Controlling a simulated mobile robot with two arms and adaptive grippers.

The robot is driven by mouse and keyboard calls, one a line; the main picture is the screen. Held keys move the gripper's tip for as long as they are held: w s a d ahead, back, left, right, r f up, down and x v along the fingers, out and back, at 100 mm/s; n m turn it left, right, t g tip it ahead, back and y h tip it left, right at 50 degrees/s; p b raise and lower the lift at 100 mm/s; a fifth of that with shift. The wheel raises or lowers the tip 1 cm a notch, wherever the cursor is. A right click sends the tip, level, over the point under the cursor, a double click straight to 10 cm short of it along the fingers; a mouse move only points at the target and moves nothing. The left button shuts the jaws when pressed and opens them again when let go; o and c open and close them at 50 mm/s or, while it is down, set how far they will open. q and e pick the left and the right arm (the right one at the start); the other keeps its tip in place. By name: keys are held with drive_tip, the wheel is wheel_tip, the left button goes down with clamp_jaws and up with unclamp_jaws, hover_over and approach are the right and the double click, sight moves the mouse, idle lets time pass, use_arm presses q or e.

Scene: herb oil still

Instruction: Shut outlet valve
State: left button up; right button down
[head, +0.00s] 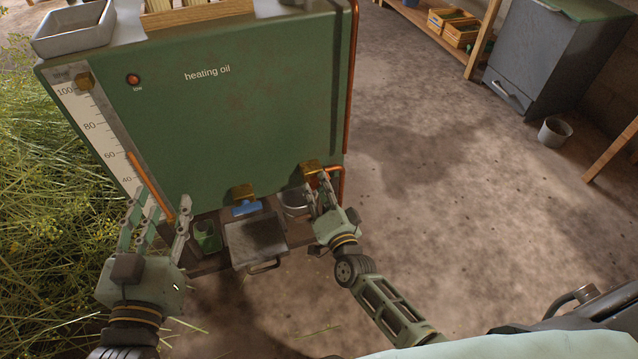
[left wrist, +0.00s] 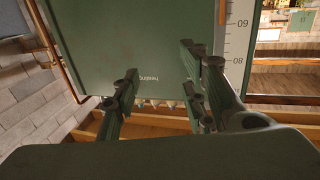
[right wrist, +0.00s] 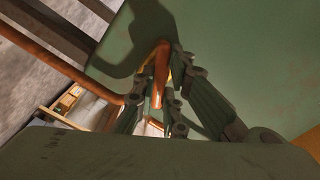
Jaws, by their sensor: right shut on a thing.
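The green still (head: 245,105) carries the label "heating oil". Low on its front are a brass valve (head: 243,191) with a blue handle (head: 247,208) and, to the right, a brass fitting (head: 311,164) with a copper-coloured bent piece (head: 327,171). No label marks either as the outlet valve. My right gripper (head: 322,190) is at the right-hand fitting, shut on the copper-coloured piece (right wrist: 158,75), which shows between its fingers in the right wrist view. Its fingers hide part of the fitting. My left gripper (head: 160,208) is open and empty near the scale.
Below the valves stand a green cup (head: 207,237), a grey lidded box (head: 256,240) and a metal pot (head: 294,200). Grass lies left; the floor (head: 430,150) at right is mostly clear.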

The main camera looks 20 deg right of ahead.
use_arm(q)
drive_tip(key=s+a+f+g+y+p, duration=0.25)
drive_tip(key=s+f+g, duration=0.35)
drive_tip(key=f, duration=0.5)
use_arm(e)
drive_tip(key=n, duration=0.4)
drive_tip(key=shift+w+r+n, duration=0.15)
drive_tip(key=shift+r+n, duration=0.15)
drive_tip(key=n+p, duration=0.2)
drive_tip(key=n, duration=0.4)
use_arm(q)
drive_tip(key=s+a+f+g, duration=0.2)
drive_tip(key=s+f+g, duration=0.1)
drive_tip(key=s, duration=0.3)
drive_tip(key=s+a+f+g+y, duration=0.1)
drive_tip(key=s+a+f+g, duration=0.1)
drive_tip(key=s, duration=0.4)
drive_tip(key=shift+a+f+n+g, duration=0.35)
drive_tip(key=shift+f+g, duration=0.3)
drive_tip(key=shift+g, duration=0.75)
use_arm(e)
drive_tip(key=shift+n, duration=0.7)
drive_tip(key=c, duration=1.8)
unclamp_jaws()
drive_tip(key=shift+w+f, duration=0.1)
drive_tip(key=shift+f, duration=0.1)
